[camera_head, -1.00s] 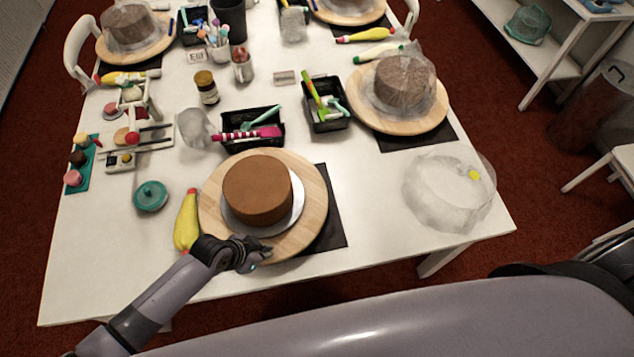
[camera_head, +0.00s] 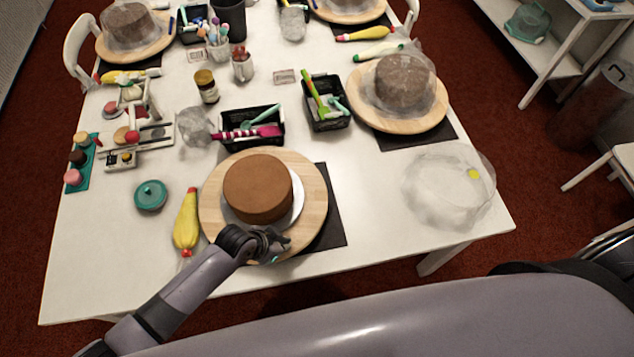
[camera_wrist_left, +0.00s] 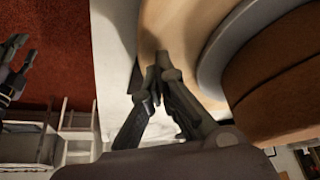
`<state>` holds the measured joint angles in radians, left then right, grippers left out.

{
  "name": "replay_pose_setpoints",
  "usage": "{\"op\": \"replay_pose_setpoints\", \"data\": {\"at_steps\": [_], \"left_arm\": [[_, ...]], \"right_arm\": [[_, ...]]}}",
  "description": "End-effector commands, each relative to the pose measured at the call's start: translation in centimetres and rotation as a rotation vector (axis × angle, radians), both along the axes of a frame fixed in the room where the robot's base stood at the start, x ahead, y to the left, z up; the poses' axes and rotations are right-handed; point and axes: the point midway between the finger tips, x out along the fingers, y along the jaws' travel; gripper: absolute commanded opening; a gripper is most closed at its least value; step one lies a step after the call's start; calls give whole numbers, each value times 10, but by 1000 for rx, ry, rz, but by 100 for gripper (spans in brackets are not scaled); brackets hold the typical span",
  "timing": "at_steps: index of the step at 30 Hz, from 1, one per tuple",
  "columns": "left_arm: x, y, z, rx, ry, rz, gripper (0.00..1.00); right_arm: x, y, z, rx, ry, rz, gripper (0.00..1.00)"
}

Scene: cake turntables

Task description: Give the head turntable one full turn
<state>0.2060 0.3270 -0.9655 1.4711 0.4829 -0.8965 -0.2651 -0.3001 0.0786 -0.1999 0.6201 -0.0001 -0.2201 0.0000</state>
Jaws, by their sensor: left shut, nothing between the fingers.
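The head turntable (camera_head: 311,190) is a round wooden disc at the near edge of the white table. A brown cake (camera_head: 257,187) stands on it on a pale round board (camera_head: 296,207). My left gripper (camera_head: 282,245) is shut and empty at the near edge of the disc, in front of the cake. In the left wrist view its fingertips (camera_wrist_left: 161,62) meet over the rim of the wood (camera_wrist_left: 180,30), with the cake (camera_wrist_left: 275,80) to the right. I cannot tell whether the tips touch the wood. My right gripper does not show clearly in the head view.
A yellow piping bag (camera_head: 187,225) lies left of the disc. A black tool tray (camera_head: 253,128) stands just behind it. A dark mat (camera_head: 329,215) lies under it. A clear crumpled cover (camera_head: 448,190) sits at the right. A teal lid (camera_head: 151,195) is at the left.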

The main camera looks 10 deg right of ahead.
Motion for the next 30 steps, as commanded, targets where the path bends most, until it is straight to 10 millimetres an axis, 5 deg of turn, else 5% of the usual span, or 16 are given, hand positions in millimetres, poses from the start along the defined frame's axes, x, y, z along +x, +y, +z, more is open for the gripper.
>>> {"op": "replay_pose_setpoints", "data": {"at_steps": [5, 16, 30], "left_arm": [[0, 1, 20, 1, -1, 0, 0], [0, 1, 26, 0, -1, 0, 0], [1, 1, 77, 0, -1, 0, 0]], "right_arm": [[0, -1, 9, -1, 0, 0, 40], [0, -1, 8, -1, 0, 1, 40], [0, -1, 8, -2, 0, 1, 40]]}}
